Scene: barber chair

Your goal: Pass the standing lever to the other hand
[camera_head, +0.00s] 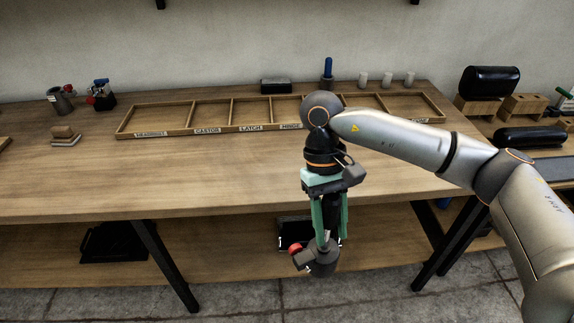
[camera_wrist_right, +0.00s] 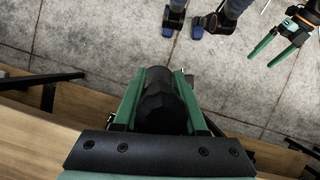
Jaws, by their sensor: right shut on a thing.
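My right gripper (camera_head: 331,236) points down in front of the table's front edge. Its green fingers are shut on the standing lever (camera_head: 320,262), which hangs below them. The lever has a dark grip, a grey metal end and a red knob at its lower left. My left gripper (camera_wrist_right: 261,61) shows at the upper right of the right wrist view, apart from the lever. Its two green fingers are spread and empty. It is out of the head view.
The wooden table (camera_head: 220,185) has a clear middle. A labelled compartment tray (camera_head: 170,132) lies toward its back, looking empty where visible. Metal and blue parts (camera_head: 101,95) stand at the back left. Black cushions (camera_head: 489,82) are at the right. A lower shelf (camera_head: 200,250) runs beneath.

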